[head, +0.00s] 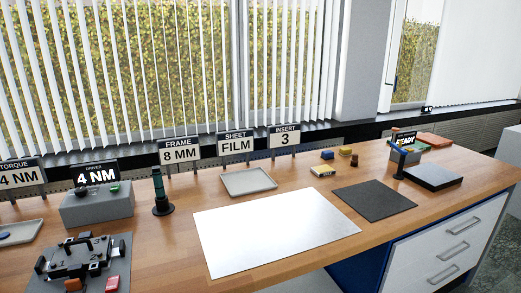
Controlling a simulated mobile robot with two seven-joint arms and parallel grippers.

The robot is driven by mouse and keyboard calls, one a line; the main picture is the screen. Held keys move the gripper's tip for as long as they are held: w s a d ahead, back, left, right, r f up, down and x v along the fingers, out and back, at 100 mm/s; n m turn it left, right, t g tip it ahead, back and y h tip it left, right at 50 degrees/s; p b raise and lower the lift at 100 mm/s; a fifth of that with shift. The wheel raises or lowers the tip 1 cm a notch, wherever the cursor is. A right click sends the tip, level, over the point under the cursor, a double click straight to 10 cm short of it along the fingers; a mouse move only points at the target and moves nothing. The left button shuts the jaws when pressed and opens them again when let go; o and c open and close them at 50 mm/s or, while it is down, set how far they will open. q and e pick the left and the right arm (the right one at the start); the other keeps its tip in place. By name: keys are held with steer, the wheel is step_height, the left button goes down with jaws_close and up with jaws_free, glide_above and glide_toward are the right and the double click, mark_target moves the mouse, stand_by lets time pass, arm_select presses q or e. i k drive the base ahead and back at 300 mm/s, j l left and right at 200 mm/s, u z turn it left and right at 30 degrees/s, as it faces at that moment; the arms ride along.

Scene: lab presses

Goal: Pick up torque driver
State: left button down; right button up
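What looks like the torque driver (158,185) stands upright on the wooden bench in the head view. It has a dark green upper part and a black lower part. Its foot sits in a round black base (162,208). It stands just right of a grey controller box (97,207) whose display reads "DRIVER 4 NM" (96,176). Neither of my grippers shows in the head view, and nothing is touching the driver.
A clamp fixture (75,257) on a grey plate lies at the front left. A white sheet (270,226), an empty tray (248,181) and a dark mat (374,200) lie to the right. Signs (180,150) stand behind. Small yellow and dark blocks (323,171) sit near the back.

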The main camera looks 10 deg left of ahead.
mark_target(161, 193)
steer(key=j+u, duration=0.1)
steer(key=u, duration=1.35)
steer(key=i+l, duration=0.2)
steer(key=i, duration=0.2)
